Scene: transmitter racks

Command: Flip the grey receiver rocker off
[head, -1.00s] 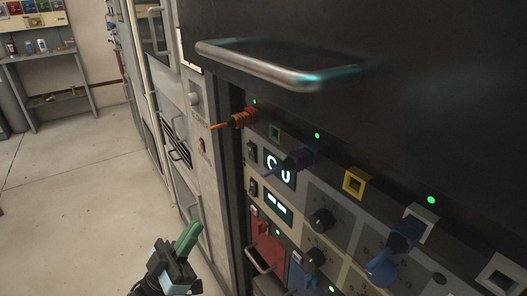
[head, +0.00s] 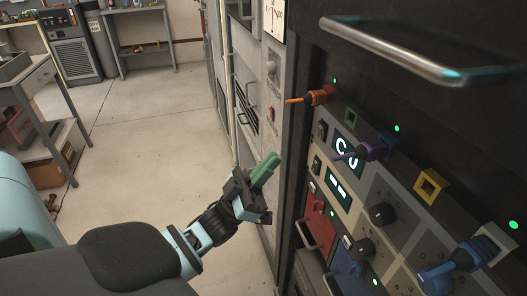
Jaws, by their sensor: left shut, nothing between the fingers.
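The rack panel holds two small dark rocker switches, an upper one (head: 322,130) and a lower one (head: 316,164), each left of a lit display. I cannot tell which one is the grey receiver rocker, nor which way either is tipped. My left gripper (head: 266,168), with green fingers, is shut and empty. It appears left of the lower rocker in the picture, apart from the panel, its fingers pointing up and right. My right gripper is not in view.
An orange plug (head: 318,97), a purple plug (head: 366,153) and a blue plug (head: 458,262) stick out of the panel. A metal handle (head: 400,52) juts out above. Dark knobs (head: 383,214) sit lower. Open floor (head: 150,150) lies left, with a workbench (head: 30,88) beyond.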

